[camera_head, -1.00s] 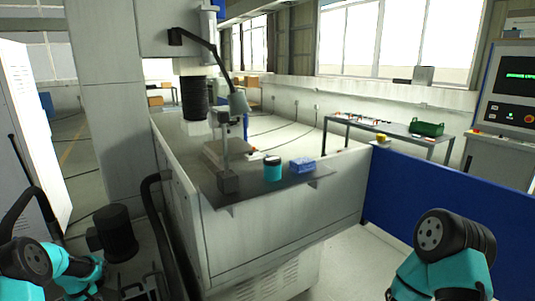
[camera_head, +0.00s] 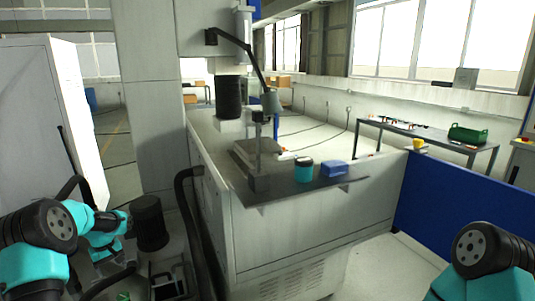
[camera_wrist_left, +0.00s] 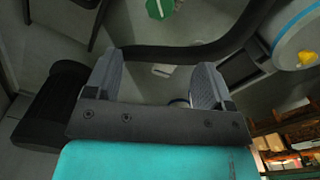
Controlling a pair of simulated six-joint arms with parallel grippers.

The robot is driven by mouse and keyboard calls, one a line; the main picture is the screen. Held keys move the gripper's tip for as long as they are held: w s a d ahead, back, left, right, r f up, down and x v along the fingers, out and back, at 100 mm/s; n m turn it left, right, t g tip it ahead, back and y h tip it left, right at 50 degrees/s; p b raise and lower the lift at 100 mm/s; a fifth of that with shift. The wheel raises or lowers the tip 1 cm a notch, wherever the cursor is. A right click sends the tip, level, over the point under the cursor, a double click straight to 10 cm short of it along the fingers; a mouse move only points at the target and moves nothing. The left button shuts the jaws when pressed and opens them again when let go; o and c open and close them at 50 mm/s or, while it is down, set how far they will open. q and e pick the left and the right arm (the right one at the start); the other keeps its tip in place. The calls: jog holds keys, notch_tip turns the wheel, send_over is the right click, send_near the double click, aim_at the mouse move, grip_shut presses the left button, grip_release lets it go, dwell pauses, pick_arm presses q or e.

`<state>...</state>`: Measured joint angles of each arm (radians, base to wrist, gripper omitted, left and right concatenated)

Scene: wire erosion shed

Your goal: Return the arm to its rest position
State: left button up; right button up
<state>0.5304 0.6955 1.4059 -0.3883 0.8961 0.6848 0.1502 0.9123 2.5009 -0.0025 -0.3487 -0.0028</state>
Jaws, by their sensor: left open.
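My left arm comes in at the lower left of the head view, teal with a black joint. Its gripper (camera_head: 124,222) is beside a black motor-like cylinder (camera_head: 150,224). In the left wrist view the two grey fingers (camera_wrist_left: 153,74) stand apart with nothing between them. The black cylinder also shows at the left there (camera_wrist_left: 50,112). My right arm shows only as a black and teal joint at the lower right of the head view; its gripper is out of view.
A large white machine (camera_head: 300,232) fills the middle. Its dark ledge (camera_head: 278,188) bears a teal cup (camera_head: 303,171) and a blue box (camera_head: 335,168). A black hose (camera_head: 186,225) runs near my left arm. A blue panel (camera_head: 440,205) stands at right.

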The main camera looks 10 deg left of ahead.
pick_arm(q)
jog(key=r, duration=0.2)
send_near(123, 295)
notch_tip(123, 295, down, 10)
jog(key=shift+s+r, duration=0.1)
jog(key=shift+s, duration=0.05)
jog(key=shift+r+m, duration=0.2)
jog(key=shift+m, duration=0.5)
jog(key=m, duration=0.3)
jog(key=shift+m, duration=2.1)
jog(key=shift+r, duration=0.1)
